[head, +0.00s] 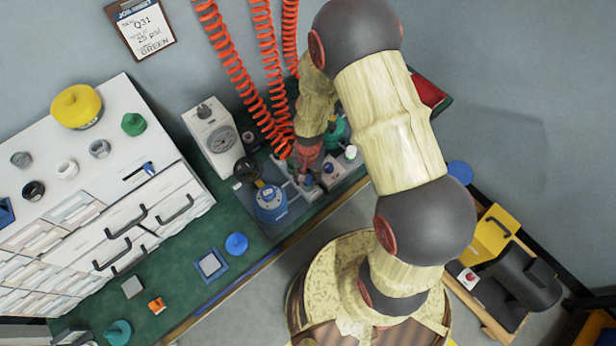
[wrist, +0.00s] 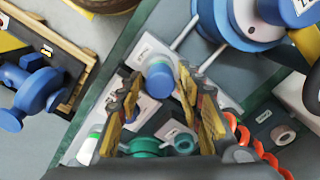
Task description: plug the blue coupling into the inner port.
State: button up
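My gripper (wrist: 158,88) is open over the test fixture, with its yellow-and-black fingers apart. A blue round-topped cylinder (wrist: 158,78), which looks like the blue coupling, shows between the fingertips over a pale plate. There is a gap on each side of it, and I cannot tell whether it sits in a port. A darker blue part (wrist: 146,107) shows behind the left finger. A grey block with a round port (wrist: 282,134) is to the right. I cannot tell which port is the inner one. In the head view my gripper (head: 308,168) partly hides the fixture.
A blue vessel (head: 270,203) stands close left of my gripper, with a gauge box (head: 215,137) behind. Orange coiled hoses (head: 262,85) hang close by. Teal fittings (wrist: 148,146) crowd the fixture. A blue knob (head: 237,245) and a blue-framed square (head: 210,265) lie on the green bench.

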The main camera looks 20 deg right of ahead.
jog(key=shift+o, duration=1.1)
notch_tip(320, 180, up, 12)
jog(key=s+r+n+t, duration=0.2)
jog(key=s+r, duration=0.2)
jog(key=r, duration=0.6)
jog(key=s+r+n+t, duration=0.1)
jog(key=s+r, duration=0.4)
jog(key=r, duration=0.6)
jog(key=s+r+n+t, duration=0.2)
jog(key=s+r, duration=0.3)
jog(key=r, duration=0.5)
jog(key=shift+r+n+t, duration=0.2)
jog(key=shift+n+t, duration=0.1)
jog(key=shift+n, duration=0.4)
